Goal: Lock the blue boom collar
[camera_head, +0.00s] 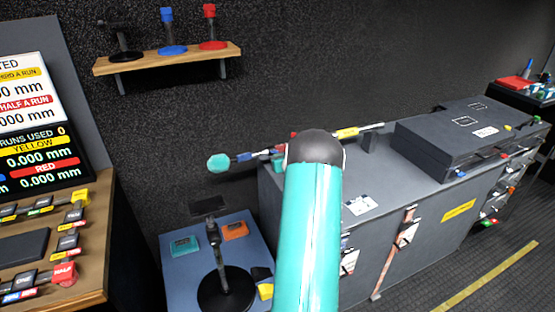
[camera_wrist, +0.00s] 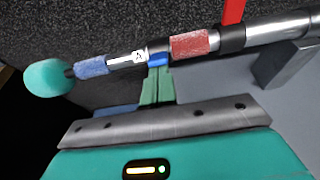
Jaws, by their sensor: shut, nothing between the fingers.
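A boom pole runs across the wrist view, with a teal foam tip (camera_wrist: 48,78) at its left end. Beside the tip is a textured blue sleeve (camera_wrist: 91,67), then a white "A" label. A smooth bright-blue piece (camera_wrist: 158,59) is under the pole right of the label; I cannot tell whether it is a lever. A textured red sleeve (camera_wrist: 189,43) follows, with a red lever (camera_wrist: 233,10) standing up. My gripper (camera_wrist: 157,72) is shut and empty, its green fingertips at the bright-blue piece, apparently touching it. The blue sleeve also shows in the head view (camera_head: 243,157); my arm hides the gripper there.
The pole lies along the back of a grey cabinet (camera_head: 385,178), beside a dark case (camera_head: 470,135). A blue-topped stand (camera_head: 182,272) carries a black-based post (camera_head: 225,285). A wooden shelf (camera_head: 130,64) above holds several small stands. A display panel (camera_head: 35,150) is at left.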

